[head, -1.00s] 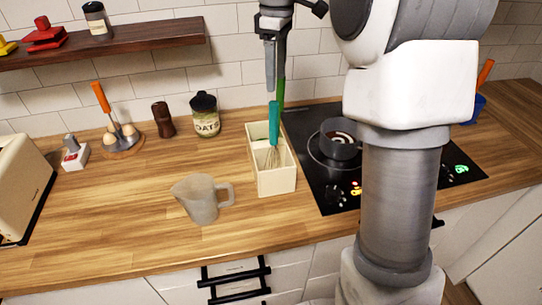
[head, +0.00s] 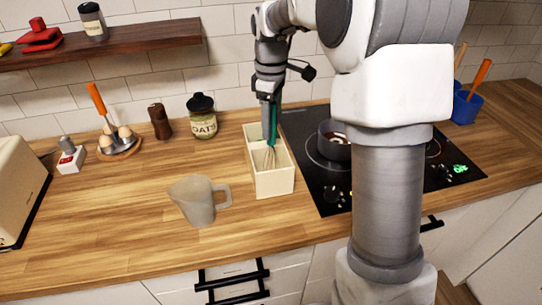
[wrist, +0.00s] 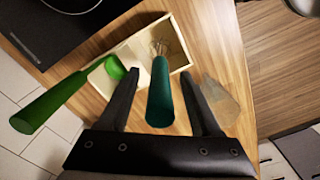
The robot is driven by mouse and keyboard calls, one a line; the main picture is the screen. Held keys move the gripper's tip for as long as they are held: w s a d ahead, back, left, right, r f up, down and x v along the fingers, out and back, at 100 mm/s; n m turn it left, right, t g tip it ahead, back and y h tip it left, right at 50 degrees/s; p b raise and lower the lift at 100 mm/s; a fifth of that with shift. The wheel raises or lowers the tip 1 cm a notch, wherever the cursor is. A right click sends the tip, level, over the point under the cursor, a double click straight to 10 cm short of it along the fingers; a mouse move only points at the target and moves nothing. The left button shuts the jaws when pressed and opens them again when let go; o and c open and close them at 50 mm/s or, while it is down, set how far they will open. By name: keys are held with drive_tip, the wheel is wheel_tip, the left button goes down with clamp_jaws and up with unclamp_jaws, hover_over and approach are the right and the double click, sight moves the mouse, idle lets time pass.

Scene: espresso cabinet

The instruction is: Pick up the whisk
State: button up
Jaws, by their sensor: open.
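The whisk (head: 270,157) has a teal handle and wire loops. It stands upright in the cream utensil box (head: 275,184) on the counter. My gripper (head: 270,122) is at the handle's upper part, above the box. In the wrist view, the whisk handle (wrist: 160,95) points up at the camera between the two open fingers of my gripper (wrist: 163,88). I cannot tell whether either finger touches it. The box (wrist: 181,56) lies beyond the fingers. The head view partly hides the handle behind my gripper.
A green-handled utensil (wrist: 62,92) stands in the box beside the whisk. A grey jug (head: 198,201) is left of the box. The hob (head: 318,180) with a pot (head: 333,150) is to the right. An oats jar (head: 202,118) stands behind, near the wall.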

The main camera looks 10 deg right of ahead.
clamp_jaws()
drive_tip(key=shift+r, duration=0.15)
idle(0.4)
